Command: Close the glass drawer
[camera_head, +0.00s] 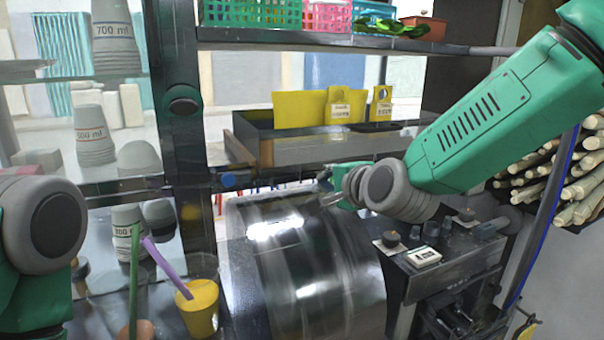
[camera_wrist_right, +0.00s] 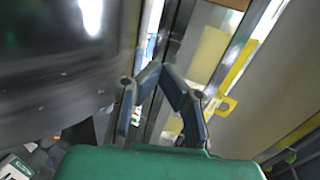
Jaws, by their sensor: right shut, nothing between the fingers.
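A curved, shiny, dark see-through panel (camera_head: 305,275) bulges out at the front centre of the press; I take it to be the glass drawer, though its edges are hard to tell. My right gripper (camera_head: 335,182) is at the panel's top edge, below the shelf box, partly hidden by its own wrist. In the right wrist view, the fingers (camera_wrist_right: 163,115) are shut with nothing held, and a dark glossy surface (camera_wrist_right: 60,60) lies to their left. I cannot tell whether they touch it. My left arm shows at the left edge, but its gripper is out of view.
A yellow cup (camera_head: 199,308) with a purple straw stands at lower left, near stacked cups (camera_head: 94,135) on glass shelves. A dark box (camera_head: 300,150) with yellow cards is above the panel. Switches (camera_head: 423,256) and sugarcane (camera_head: 580,190) are at right.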

